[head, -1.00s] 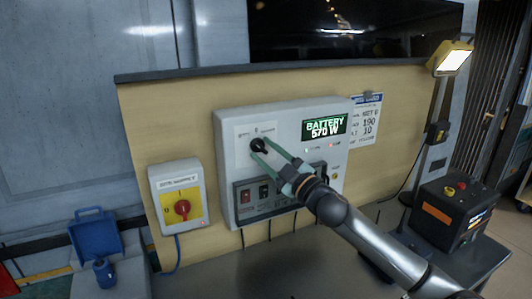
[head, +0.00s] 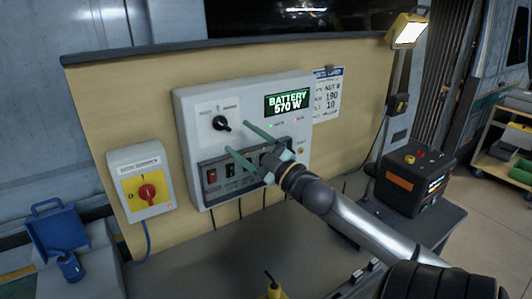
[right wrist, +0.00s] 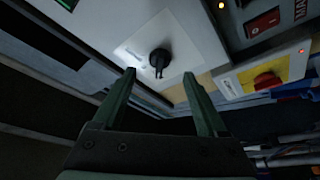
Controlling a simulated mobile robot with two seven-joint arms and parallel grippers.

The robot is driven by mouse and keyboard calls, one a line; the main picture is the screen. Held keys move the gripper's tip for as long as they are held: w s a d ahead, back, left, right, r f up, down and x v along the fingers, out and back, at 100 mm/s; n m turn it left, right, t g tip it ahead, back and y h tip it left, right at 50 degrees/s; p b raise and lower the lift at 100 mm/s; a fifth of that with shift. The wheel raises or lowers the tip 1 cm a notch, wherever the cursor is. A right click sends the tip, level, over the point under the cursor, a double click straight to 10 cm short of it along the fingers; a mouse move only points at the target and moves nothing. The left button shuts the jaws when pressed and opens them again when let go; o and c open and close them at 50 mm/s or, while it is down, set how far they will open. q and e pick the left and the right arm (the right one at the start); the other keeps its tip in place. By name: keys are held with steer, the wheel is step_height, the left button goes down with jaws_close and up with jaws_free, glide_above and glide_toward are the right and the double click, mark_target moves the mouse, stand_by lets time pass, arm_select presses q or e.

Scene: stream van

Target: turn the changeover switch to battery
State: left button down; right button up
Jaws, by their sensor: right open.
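The changeover switch is a black rotary knob (head: 221,123) on a white plate at the upper left of the grey wall panel (head: 186,99). Small labels beside the knob are too fine to read for certain. The panel's green display (head: 287,102) reads "BATTERY 570 W". My right gripper (head: 237,136) is open and empty, its green fingers just in front of the panel, to the right of and below the knob and apart from it. In the right wrist view the knob (right wrist: 160,60) shows beyond and between the two open fingers (right wrist: 159,74). My left gripper is out of view.
A black-and-orange box (head: 412,181) and a lit work lamp (head: 408,30) stand at the right. A blue case (head: 58,230) sits at lower left.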

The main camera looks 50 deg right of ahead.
steer(key=v, duration=0.7)
steer(key=shift+s+b, duration=0.25)
steer(key=shift+b, duration=0.1)
steer(key=shift+f, duration=0.1)
